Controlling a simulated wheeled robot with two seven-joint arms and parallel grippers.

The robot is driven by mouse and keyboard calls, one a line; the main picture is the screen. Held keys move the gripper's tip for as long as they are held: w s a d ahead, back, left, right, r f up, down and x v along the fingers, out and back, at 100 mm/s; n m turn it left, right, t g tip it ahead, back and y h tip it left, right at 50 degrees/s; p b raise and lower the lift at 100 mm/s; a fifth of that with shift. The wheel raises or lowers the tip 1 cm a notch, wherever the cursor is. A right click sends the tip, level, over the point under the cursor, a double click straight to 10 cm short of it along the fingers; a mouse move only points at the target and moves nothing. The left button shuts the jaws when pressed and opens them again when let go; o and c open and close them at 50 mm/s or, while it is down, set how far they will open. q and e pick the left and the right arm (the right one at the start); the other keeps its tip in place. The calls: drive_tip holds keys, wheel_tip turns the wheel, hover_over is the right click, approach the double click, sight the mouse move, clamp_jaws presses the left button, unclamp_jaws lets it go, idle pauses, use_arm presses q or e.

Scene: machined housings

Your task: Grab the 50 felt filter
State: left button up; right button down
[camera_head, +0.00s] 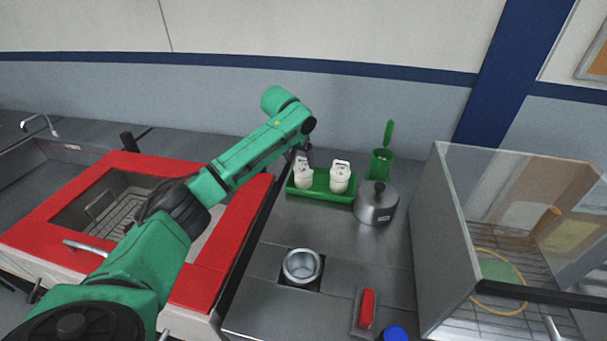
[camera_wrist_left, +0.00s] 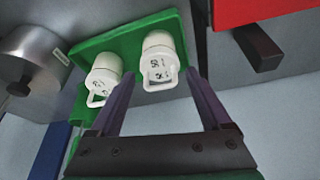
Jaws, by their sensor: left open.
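Two white filters with loop handles sit on a green tray (camera_head: 322,196). My left gripper (camera_head: 309,156) is at the left filter (camera_head: 303,178) in the head view. In the left wrist view this is the right-hand filter (camera_wrist_left: 159,60), whose marking appears to read 50. The open fingertips (camera_wrist_left: 160,76) appear on either side of its lower part there, with no clear contact. The other filter (camera_head: 340,177) stands to the right; in the left wrist view it is left of the fingers (camera_wrist_left: 104,76), its marking unclear. My right gripper is not in view.
A metal cup (camera_head: 302,266), a red block (camera_head: 367,309) and a clear-walled cabinet (camera_head: 440,240) are nearer. A red-rimmed basin (camera_head: 232,225) lies left.

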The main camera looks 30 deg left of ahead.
sight(302, 169)
use_arm(q)
drive_tip(key=p+x, duration=0.1)
drive_tip(key=x, duration=0.7)
drive_tip(key=shift+p, duration=0.35)
drive_tip(key=shift+r, duration=0.15)
drive_tip(key=c, duration=1)
